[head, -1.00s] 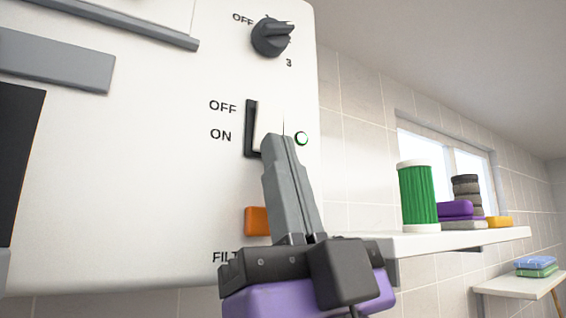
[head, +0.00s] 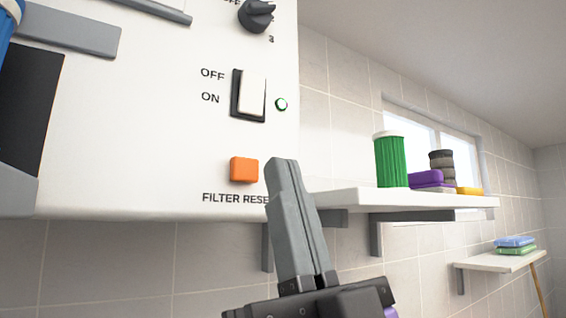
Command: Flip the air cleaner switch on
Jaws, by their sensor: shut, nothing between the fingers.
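The air cleaner (head: 130,140) is a white wall unit filling the upper left of the head view. Its switch (head: 251,93) is a white rocker in a black frame, with OFF printed beside its upper part and ON beside its lower part. I cannot tell for sure which way the rocker is tilted. A small round light (head: 281,104) with a green tint sits just right of it. My gripper (head: 283,161) is shut and empty, pointing up. Its tips appear below and right of the switch, clear of it, and the switch is in full view.
An orange filter reset button (head: 244,170) is just left of my fingertips; the end of its label is hidden. A dark dial (head: 256,15) is above the switch. A white shelf (head: 415,196) at right holds a green canister (head: 391,160) and stacked items.

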